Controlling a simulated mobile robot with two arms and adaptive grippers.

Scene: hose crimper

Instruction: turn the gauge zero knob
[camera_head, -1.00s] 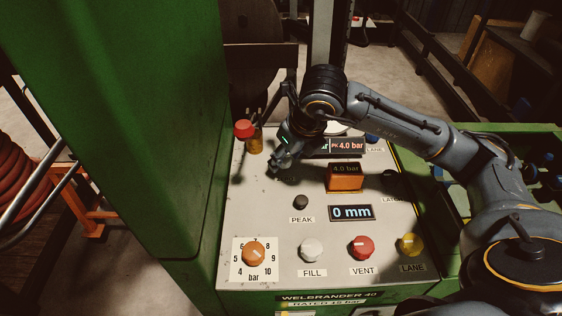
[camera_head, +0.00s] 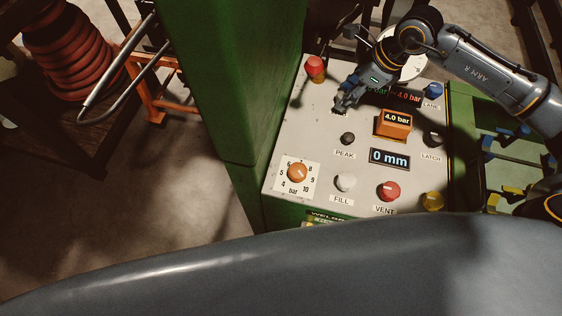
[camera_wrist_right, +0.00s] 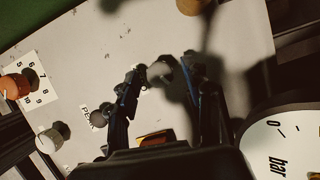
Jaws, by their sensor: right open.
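The control panel (camera_head: 290,155) slopes in the middle of the head view. My right gripper (camera_head: 343,104) is over its upper part, left of the orange display box (camera_head: 394,124). In the wrist view the right gripper (camera_wrist_right: 160,80) is open, with two dark fingers spread above the panel. A small greyish knob-like shape (camera_wrist_right: 160,72) shows between the fingertips; I cannot tell surely that it is the gauge zero knob or whether the fingers touch it. The white round gauge (camera_wrist_right: 285,145) is at the wrist view's lower right, and partly behind the arm in the head view (camera_head: 412,66). My left gripper is out of view.
A red-capped post (camera_head: 315,68) stands at the panel's upper left. The black PEAK knob (camera_head: 347,138), orange bar knob (camera_head: 297,173), white FILL knob (camera_head: 346,182), red VENT knob (camera_head: 389,191) and blue LANE knob (camera_head: 433,90) stand nearby. A tall green housing (camera_head: 240,80) rises at left.

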